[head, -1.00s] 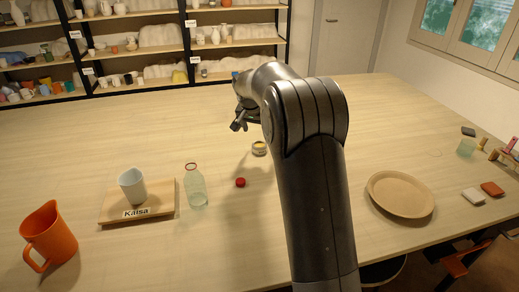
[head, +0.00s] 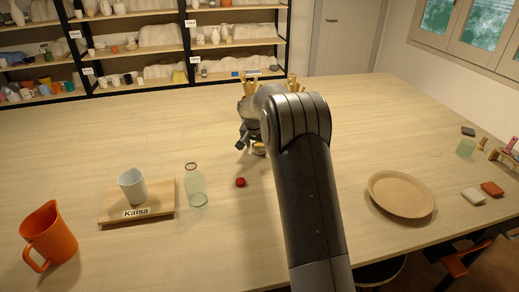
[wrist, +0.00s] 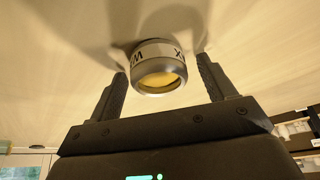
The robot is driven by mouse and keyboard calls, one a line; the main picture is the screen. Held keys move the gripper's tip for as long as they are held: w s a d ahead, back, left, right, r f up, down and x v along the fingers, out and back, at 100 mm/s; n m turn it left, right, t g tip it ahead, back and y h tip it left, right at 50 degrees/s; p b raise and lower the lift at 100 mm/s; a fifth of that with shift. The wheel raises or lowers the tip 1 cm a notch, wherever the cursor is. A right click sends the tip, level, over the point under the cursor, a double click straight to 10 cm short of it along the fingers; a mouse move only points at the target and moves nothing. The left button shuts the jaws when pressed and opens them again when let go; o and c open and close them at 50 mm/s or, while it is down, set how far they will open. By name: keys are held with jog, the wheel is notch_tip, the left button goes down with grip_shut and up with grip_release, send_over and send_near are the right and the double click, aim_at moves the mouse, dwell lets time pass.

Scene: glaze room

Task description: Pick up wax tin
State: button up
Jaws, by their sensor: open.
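The wax tin (wrist: 158,68) is a short round silver tin with a pale lettered label and a yellow face. In the wrist view it sits between the two fingers of my gripper (wrist: 161,82), with a gap on each side, so the fingers do not appear to touch it. In the head view the tin (head: 259,150) stands on the table, partly hidden by my arm. My gripper (head: 247,144) is open and low over the table at the tin.
A small red object (head: 240,182) lies just in front of the tin. A clear glass bottle (head: 195,187) and a board (head: 160,205) with a white cup (head: 132,186) stand to the left, beyond them an orange jug (head: 48,237). A round tan plate (head: 401,194) lies right.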

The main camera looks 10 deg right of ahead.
jog(key=shift+c, duration=0.3)
jog(key=c, duration=1.2)
jog(key=shift+o, duration=0.2)
jog(key=shift+r, duration=0.1)
